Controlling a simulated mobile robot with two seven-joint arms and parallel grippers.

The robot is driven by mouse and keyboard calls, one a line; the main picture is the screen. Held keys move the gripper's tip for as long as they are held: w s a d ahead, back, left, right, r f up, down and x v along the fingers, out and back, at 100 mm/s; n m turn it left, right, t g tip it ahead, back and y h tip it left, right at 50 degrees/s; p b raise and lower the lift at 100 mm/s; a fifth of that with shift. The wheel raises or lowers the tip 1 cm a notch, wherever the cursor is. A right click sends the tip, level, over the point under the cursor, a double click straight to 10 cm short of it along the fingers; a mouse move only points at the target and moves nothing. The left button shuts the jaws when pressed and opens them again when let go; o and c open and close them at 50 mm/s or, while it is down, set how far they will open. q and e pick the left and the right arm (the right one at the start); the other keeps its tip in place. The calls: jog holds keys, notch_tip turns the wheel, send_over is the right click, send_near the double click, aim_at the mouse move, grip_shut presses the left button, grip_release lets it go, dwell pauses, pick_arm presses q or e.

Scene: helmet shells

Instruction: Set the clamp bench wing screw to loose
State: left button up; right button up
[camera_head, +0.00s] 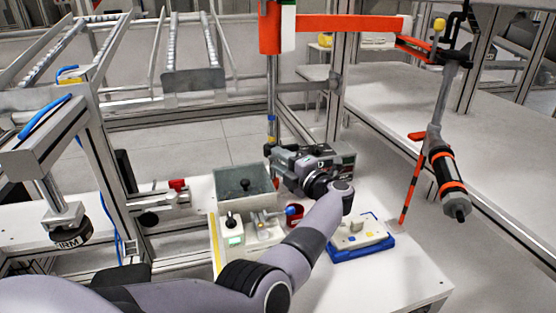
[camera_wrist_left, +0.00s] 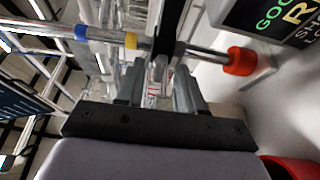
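My left arm (camera_head: 318,232) comes in from the bottom left, and its gripper (camera_head: 280,160) is by a slim upright post (camera_head: 271,127) behind the white table. In the left wrist view the two grey fingers of my left gripper (camera_wrist_left: 157,82) stand apart. A metal rod (camera_wrist_left: 200,51) with blue and yellow rings and a red end (camera_wrist_left: 240,61) crosses just beyond the fingertips. A dark narrow part (camera_wrist_left: 172,35) crosses the rod there. I cannot tell whether it is the wing screw, nor whether the fingers touch it. My right gripper is not in view.
A grey bin (camera_head: 243,180), a fixture with a blue knob (camera_head: 292,210) and a blue tray (camera_head: 362,246) are on the white table close to my arm. An orange boom (camera_head: 350,24) crosses above. A tool (camera_head: 446,180) hangs at the right.

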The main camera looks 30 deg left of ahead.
pick_arm(q)
grip_shut()
dwell(0.3)
jog(key=m, duration=0.1)
jog(key=m+b, duration=0.1)
jog(key=shift+f+m+t+y, duration=0.2)
jog(key=shift+m+t+y, duration=0.1)
jog(key=shift+y, duration=0.1)
jog(key=shift+m+t+y+b, duration=0.3)
jog(key=shift+m+b, duration=0.1)
jog(key=shift+m, duration=0.7)
jog(key=shift+s+m+t, duration=0.1)
jog(key=shift+m+t, duration=0.4)
jog(key=shift+m, duration=0.7)
